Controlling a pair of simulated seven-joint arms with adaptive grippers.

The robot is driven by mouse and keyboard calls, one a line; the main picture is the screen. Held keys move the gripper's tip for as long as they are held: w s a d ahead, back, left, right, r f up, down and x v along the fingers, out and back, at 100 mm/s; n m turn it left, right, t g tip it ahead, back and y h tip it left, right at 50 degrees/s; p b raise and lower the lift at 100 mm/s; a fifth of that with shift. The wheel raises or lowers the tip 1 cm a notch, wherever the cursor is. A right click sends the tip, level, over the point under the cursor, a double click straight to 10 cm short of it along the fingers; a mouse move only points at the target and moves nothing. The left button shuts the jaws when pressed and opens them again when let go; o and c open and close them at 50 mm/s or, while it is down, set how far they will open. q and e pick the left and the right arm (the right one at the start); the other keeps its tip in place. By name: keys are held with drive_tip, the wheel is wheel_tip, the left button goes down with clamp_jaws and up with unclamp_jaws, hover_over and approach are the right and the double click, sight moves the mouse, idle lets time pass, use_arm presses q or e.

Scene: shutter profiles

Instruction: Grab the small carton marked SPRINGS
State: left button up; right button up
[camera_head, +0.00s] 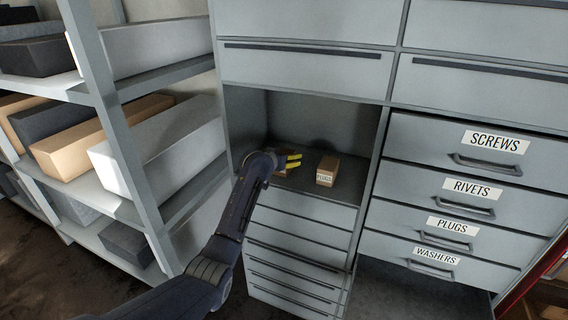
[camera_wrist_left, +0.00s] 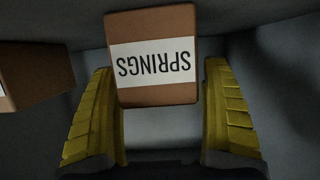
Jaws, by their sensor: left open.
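The small carton marked SPRINGS (camera_wrist_left: 153,88) is brown with a white label, and its lettering shows upside down in the left wrist view. In the head view it is mostly hidden by my left gripper (camera_head: 292,162), in the open compartment of the cabinet. My left gripper also shows in the left wrist view (camera_wrist_left: 163,118), with its yellow fingers open and the near end of the carton between or just ahead of their tips. I cannot tell whether either finger touches it. My right gripper is not in view.
A second small carton marked PLUGS (camera_head: 326,172) stands to the right on the same compartment floor (camera_head: 347,185). Labelled drawers (camera_head: 455,190) are at the right. A shelf rack (camera_head: 115,100) with long boxes stands at the left.

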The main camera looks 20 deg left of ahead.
use_arm(q)
drive_tip(key=shift+w, duration=0.15)
drive_tip(key=c, duration=1.5)
